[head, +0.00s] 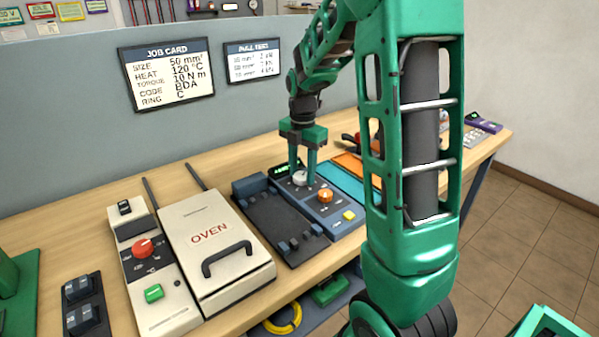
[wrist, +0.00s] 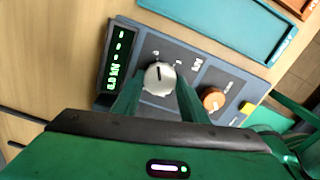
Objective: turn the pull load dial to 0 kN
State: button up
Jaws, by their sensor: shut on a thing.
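The blue-grey control panel (head: 316,207) on the bench holds a silver dial (head: 300,178) and an orange dial (head: 325,196). My gripper (head: 302,180) points down at the silver dial, with a finger on each side, shut on it. In the wrist view my gripper (wrist: 158,95) spans the silver dial (wrist: 160,79). Its dark pointer line is toward the top of that picture. Small scale marks around it are too small to read. The orange dial (wrist: 213,99) stands free to the right. I cannot read which label is the pull load.
A green-lit display (wrist: 117,63) is on the panel, its text unclear. A yellow button (head: 349,215) is at the panel's near end. A dark tray (head: 280,225) and the oven (head: 215,240) stand to the left. A teal tray (wrist: 225,25) lies beside the panel.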

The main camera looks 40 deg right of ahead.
aim_at(302, 175)
jog(key=shift+w+d+r+n, duration=0.1)
jog(key=shift+w+r+n, duration=0.05)
jog(key=shift+w+n, duration=0.15)
jog(key=o, duration=0.8)
jog(key=shift+o, duration=1.2)
jog(key=shift+s, duration=0.15)
notch_tip(302, 175, up, 11)
jog(key=shift+f, duration=0.2)
jog(key=s+a+f+m, duration=0.1)
jog(key=s+f+m, duration=0.2)
jog(key=s+m, duration=1.1)
jog(key=s+a+f+m, duration=0.1)
jog(key=s+f+m, duration=0.2)
jog(key=s+m, duration=1.1)
jog(key=shift+s+a+f, duration=0.4)
jog(key=shift+s, duration=0.1)
